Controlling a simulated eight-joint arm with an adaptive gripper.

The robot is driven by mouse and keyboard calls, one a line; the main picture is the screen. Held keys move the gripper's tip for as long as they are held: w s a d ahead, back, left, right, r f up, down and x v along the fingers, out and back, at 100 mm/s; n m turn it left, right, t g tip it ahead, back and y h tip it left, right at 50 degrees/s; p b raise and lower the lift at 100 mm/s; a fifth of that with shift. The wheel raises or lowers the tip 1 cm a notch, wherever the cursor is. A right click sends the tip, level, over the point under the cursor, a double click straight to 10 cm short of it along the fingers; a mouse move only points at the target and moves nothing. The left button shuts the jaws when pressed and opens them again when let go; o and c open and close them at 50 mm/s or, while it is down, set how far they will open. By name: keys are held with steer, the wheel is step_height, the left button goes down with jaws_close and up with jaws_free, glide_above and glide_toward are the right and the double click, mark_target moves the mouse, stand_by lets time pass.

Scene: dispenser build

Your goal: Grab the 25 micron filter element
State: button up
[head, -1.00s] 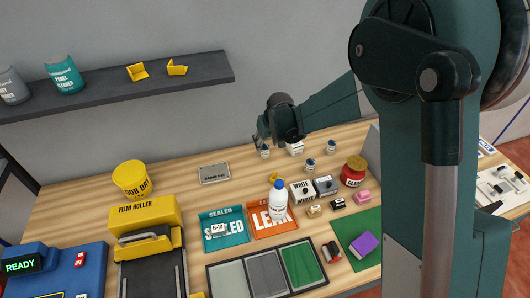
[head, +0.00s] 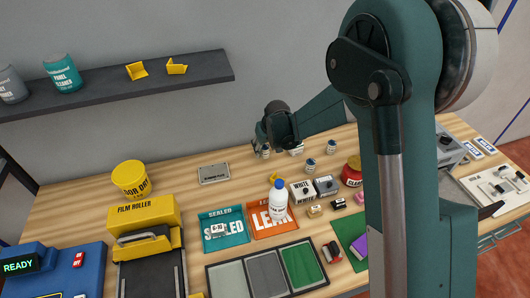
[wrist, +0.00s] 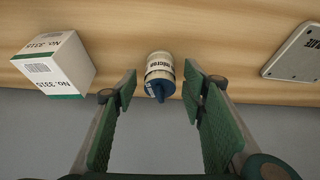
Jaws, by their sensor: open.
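A small white filter element (wrist: 160,66) with a blue end and a label reading "micron" stands between the fingers of my gripper (wrist: 160,86) in the wrist view. The number on its label is not legible. My gripper is open, with a gap on both sides of the element. In the head view my gripper (head: 262,146) is at the back of the table, partly covering this element (head: 266,153). Two similar small white-and-blue elements stand to the right, one nearer (head: 310,165) and one farther back (head: 331,146); their labels are too small to read.
A flat grey metal plate (wrist: 297,55) lies to the right. In the head view a white bottle (head: 278,203) and orange tray (head: 262,222) are nearer the front.

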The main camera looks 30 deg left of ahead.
mark_target(265, 145)
steer(key=shift+c, duration=0.7)
steer(key=c, duration=0.8)
steer(key=shift+c, duration=0.2)
steer(key=shift+r, duration=0.15)
steer(key=shift+r+p, duration=0.65)
steer(key=shift+r, duration=4.25)
